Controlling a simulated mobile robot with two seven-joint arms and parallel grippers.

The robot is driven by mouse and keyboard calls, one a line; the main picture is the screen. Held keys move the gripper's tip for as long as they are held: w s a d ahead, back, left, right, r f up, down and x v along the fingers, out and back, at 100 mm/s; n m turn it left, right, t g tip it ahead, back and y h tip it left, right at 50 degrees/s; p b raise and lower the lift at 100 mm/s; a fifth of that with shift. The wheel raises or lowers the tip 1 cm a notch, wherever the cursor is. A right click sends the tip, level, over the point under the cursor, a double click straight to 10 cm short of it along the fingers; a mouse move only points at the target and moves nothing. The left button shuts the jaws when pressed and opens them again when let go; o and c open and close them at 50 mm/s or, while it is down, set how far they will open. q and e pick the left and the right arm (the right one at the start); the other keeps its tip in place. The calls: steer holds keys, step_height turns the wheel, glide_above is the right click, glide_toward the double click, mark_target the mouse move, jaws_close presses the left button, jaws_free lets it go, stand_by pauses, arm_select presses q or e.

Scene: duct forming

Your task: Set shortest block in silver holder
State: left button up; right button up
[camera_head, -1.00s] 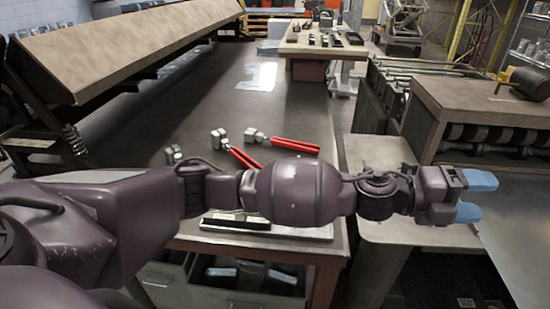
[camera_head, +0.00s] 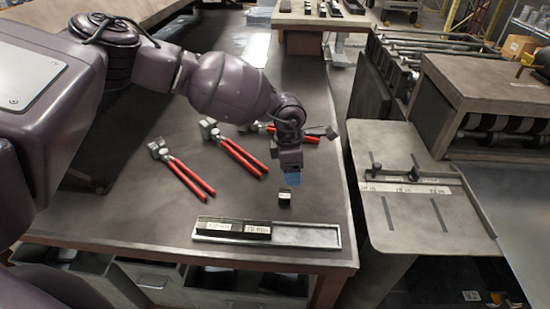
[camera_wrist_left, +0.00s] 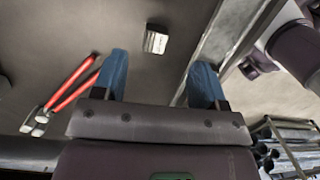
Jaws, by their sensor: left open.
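A small dark block (camera_head: 285,197) with a pale label stands alone on the workbench, just behind the silver holder (camera_head: 307,236). The holder is a long shallow tray. Longer dark blocks (camera_head: 232,228) with white labels fill its left part, and its right part is bare. My left gripper (camera_head: 292,179) is above the bench just behind the small block, pointing down, open and empty. In the left wrist view the block (camera_wrist_left: 155,41) lies ahead of the gap between my blue fingertips (camera_wrist_left: 160,72), apart from both. The holder (camera_wrist_left: 214,48) runs past the right fingertip. My right gripper is not in view.
Red-handled pliers (camera_head: 183,170) lie on the bench to the left, with more pliers (camera_head: 235,148) near my left arm. A grey side table (camera_head: 410,215) with a measuring guide stands to the right. Bench around the block is clear.

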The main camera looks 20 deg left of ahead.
mark_target(285, 194)
arm_select(q)
steer(key=shift+s+a+f+m+y, duration=0.1)
steer(key=shift+s+a+m+y, duration=0.1)
steer(key=shift+a+y, duration=0.2)
steer(key=shift+s+a+m+y, duration=0.15)
steer(key=shift+a+m+y, duration=0.05)
steer(key=shift+a+y, duration=0.15)
step_height(285, 194, down, 8)
steer(key=b, duration=0.4)
steer(key=shift+w+r, duration=0.1)
steer(key=shift+r, duration=0.1)
steer(key=shift+f, duration=0.55)
steer(key=c, duration=0.7)
jaws_close()
